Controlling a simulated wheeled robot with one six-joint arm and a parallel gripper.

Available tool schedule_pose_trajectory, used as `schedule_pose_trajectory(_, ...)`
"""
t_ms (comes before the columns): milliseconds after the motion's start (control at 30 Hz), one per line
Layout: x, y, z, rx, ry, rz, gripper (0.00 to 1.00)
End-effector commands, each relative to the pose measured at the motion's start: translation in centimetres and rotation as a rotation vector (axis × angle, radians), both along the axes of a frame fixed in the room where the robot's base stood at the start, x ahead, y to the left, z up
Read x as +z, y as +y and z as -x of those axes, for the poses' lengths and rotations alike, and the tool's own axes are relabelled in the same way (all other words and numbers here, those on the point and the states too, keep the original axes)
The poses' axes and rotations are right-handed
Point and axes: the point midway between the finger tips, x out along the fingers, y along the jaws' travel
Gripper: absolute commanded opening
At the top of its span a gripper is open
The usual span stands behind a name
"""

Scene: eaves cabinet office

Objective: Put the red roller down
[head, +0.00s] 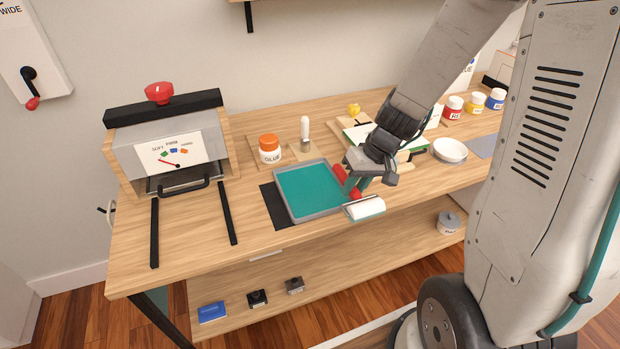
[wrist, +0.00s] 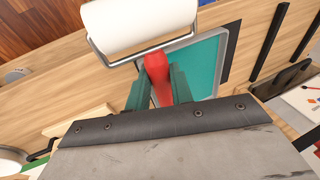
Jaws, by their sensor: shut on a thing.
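The red roller has a red handle (wrist: 157,75), a wire frame and a white cylinder (head: 364,208), which also shows in the wrist view (wrist: 135,24). My gripper (head: 352,187) is shut on the red handle, with one teal finger on each side of it in the wrist view (wrist: 158,88). In the head view the white cylinder is off the front right corner of the grey-rimmed tray (head: 293,215), near the table's front edge. The tray has a teal floor. I cannot tell whether the roller touches anything below it.
The wooden table (head: 190,230) has bare room left of the tray. A glue jar (head: 269,150) and a white-handled tool (head: 305,132) stand behind the tray. A white bowl (head: 450,150) and several paint jars (head: 453,107) are right. A press-like box (head: 170,140) stands left.

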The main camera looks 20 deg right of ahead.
Motion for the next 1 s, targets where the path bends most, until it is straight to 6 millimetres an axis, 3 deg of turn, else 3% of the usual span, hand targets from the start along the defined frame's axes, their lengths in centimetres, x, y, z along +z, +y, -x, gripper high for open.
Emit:
schedule_pose_trajectory(200, -0.6, 3.2, -5.2, 0.005, 0.0, 0.0, 0.0)
schedule_pose_trajectory(400, -1.0, 5.3, -8.5, 0.004, 0.0, 0.0, 0.0)
schedule_pose_trajectory(700, -1.1, 6.6, -10.6, 0.005, -0.001, 0.0, 0.0)
schedule_pose_trajectory(900, -4.3, 6.5, -10.5, 0.001, 0.004, -0.001, 0.0)
schedule_pose_trajectory(1000, -4.7, 6.5, -10.5, 0.002, 0.0, 0.0, 0.0)
